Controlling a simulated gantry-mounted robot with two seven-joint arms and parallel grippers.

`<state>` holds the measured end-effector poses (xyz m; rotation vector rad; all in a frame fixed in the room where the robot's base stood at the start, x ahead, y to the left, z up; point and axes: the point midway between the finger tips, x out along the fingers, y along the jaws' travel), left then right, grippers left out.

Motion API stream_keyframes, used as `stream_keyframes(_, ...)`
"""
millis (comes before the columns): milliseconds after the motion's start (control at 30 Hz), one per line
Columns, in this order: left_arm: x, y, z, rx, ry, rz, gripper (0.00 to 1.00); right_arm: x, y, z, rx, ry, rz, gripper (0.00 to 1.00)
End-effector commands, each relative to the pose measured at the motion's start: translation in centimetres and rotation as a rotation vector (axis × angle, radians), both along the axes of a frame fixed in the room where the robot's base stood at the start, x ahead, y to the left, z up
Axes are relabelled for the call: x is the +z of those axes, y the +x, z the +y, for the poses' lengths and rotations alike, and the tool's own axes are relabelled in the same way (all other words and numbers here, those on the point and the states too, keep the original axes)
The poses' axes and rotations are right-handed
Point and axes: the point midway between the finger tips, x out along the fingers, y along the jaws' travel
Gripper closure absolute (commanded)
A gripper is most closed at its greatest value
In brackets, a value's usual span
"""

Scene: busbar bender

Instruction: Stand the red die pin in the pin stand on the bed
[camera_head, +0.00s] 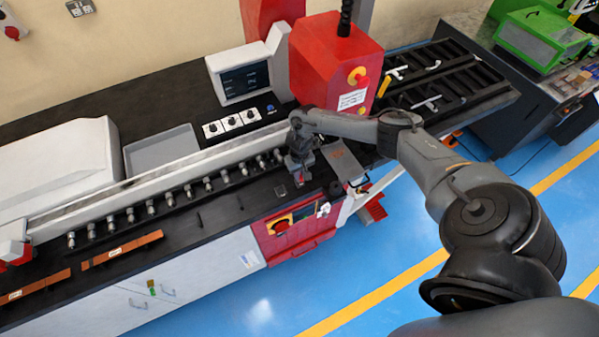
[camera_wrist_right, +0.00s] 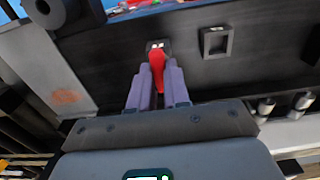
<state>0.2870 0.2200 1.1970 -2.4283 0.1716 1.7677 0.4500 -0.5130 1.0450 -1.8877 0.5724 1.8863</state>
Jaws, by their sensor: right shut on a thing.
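The red die pin (camera_wrist_right: 158,66) is between the two fingers of my right gripper (camera_wrist_right: 160,85), which is shut on it. A second square fitting with a raised rim (camera_wrist_right: 216,41) sits to the right. I cannot tell for sure which one is the pin stand. In the head view my right gripper (camera_head: 300,179) points down low over the bed, and the pin is too small to make out clearly. My left gripper is not in view.
A row of metal pegs (camera_head: 190,190) runs along the bed to the left. The red machine head (camera_head: 330,60) stands behind my right arm. A metal plate (camera_head: 344,160) lies right of the gripper. Copper-coloured bars (camera_head: 122,249) lie at the front left.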

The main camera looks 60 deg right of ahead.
Motion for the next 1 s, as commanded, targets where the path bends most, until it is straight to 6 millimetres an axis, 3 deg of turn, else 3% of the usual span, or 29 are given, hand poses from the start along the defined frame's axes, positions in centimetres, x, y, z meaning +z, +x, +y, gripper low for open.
stream_keyframes(33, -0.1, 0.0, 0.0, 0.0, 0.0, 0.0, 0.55, -0.1, 0.0, 0.0, 0.0, 0.0, 0.0, 1.0)
stream_keyframes(67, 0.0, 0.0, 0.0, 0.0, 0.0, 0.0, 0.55, -0.1, 0.0, 0.0, 0.0, 0.0, 0.0, 0.79)
stream_keyframes(233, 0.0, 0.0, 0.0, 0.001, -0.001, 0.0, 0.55, 0.0, 0.0, 0.0, 0.0, 0.0, 0.0, 0.54)
stream_keyframes(667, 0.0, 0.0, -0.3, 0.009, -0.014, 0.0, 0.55, 0.8, 0.1, 0.0, 0.0, 0.0, -0.001, 0.54)
stream_keyframes(1000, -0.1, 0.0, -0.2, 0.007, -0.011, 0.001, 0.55, 6.1, 0.1, -0.1, 0.001, -0.001, -0.004, 0.54)
